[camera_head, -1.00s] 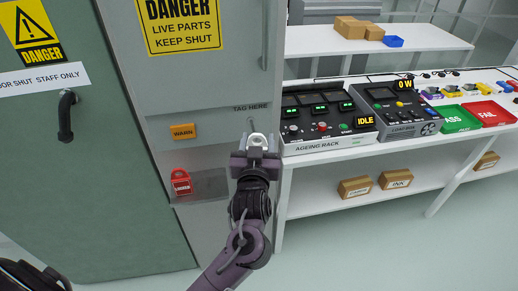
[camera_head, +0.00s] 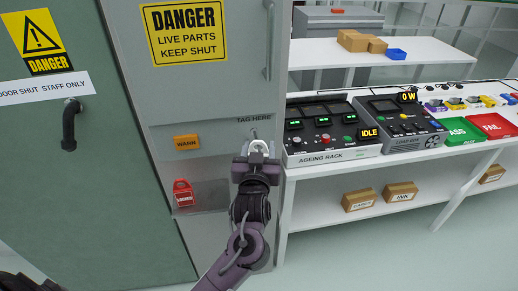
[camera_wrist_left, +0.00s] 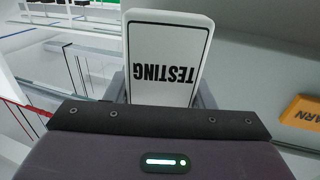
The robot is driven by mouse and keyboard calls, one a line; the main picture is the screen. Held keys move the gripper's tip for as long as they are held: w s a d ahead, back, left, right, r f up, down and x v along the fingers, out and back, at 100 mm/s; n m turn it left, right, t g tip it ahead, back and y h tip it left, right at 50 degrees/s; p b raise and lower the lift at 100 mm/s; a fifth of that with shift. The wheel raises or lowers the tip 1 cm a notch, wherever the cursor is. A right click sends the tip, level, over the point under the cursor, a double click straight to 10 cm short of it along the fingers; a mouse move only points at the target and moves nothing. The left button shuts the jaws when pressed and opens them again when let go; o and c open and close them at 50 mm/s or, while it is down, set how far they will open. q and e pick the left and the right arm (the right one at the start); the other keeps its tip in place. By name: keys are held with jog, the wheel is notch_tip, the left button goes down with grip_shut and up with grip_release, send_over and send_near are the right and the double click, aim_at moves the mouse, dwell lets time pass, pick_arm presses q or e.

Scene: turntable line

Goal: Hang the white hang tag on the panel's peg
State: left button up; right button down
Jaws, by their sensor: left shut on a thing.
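The white hang tag (camera_head: 258,146) is in my left gripper (camera_head: 257,158), in front of the grey panel. In the left wrist view the tag (camera_wrist_left: 167,50) reads TESTING upside down and stands up between the fingers (camera_wrist_left: 163,92). The panel's peg (camera_head: 254,133) is a small pin below the words TAG HERE. The tag's top is just below the peg in the head view. I cannot tell whether they touch, or whether the peg is in the tag's hole. My right gripper is not in view.
An orange WARN label (camera_head: 186,142) and a red lockout tag (camera_head: 183,193) are on the panel left of my gripper. The ageing rack (camera_head: 325,158) stands on the bench close on the right. A door handle (camera_head: 70,123) sticks out at far left.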

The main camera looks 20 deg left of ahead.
pick_arm(q)
jog(key=o, duration=1)
jog(key=shift+o, duration=0.2)
